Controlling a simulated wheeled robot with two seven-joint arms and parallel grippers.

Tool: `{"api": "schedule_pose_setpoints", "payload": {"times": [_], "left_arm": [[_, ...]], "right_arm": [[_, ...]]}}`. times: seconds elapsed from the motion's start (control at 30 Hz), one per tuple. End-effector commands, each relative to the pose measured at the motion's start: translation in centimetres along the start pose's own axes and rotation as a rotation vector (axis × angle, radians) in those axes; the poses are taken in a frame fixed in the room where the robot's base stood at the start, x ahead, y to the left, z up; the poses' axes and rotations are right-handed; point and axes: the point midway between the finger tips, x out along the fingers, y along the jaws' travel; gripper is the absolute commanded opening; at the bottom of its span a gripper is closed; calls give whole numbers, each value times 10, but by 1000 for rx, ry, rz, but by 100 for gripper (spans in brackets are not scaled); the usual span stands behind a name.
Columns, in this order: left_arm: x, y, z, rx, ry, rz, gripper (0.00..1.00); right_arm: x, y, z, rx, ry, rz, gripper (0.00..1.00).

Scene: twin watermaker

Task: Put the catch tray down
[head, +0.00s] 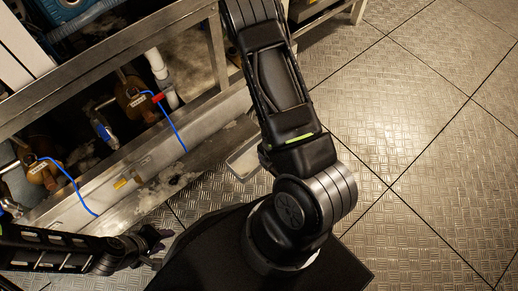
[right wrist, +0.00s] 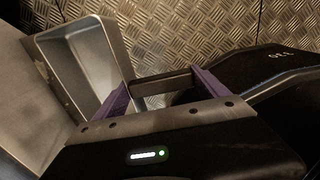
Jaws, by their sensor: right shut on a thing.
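The catch tray (right wrist: 88,62) is a shallow grey metal tray, seen in the right wrist view with its open side showing, tilted in the picture. A dark bar (right wrist: 162,82) lies between the purple fingers of my right gripper (right wrist: 165,88), which is shut on the tray by this bar. In the head view part of the tray (head: 243,160) shows beside my right arm, which hides the rest and my right gripper. Whether the tray touches the floor is unclear. My left gripper (head: 163,248) is at the lower left, empty, its dark fingers apart.
A metal frame (head: 120,70) with a low front beam stands at the left. Behind it are tagged brass valves (head: 130,92) with blue cords (head: 172,125) hanging from them. The patterned metal floor (head: 420,110) is clear to the right.

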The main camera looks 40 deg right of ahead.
Motion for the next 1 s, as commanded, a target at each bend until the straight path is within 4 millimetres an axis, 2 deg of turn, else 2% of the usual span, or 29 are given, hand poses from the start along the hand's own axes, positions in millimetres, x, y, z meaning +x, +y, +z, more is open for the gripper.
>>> {"api": "schedule_pose_setpoints", "payload": {"times": [0.1,0.3,1.0], "left_arm": [[-2,2,1,1,-2,1,36],[-3,2,1,2,-3,1,36],[-3,2,1,2,-3,1,36]], "right_arm": [[0,-20,-1,0,0,-2,11],[0,-33,-1,0,-1,1,11],[0,-34,-1,0,-1,2,11]]}}
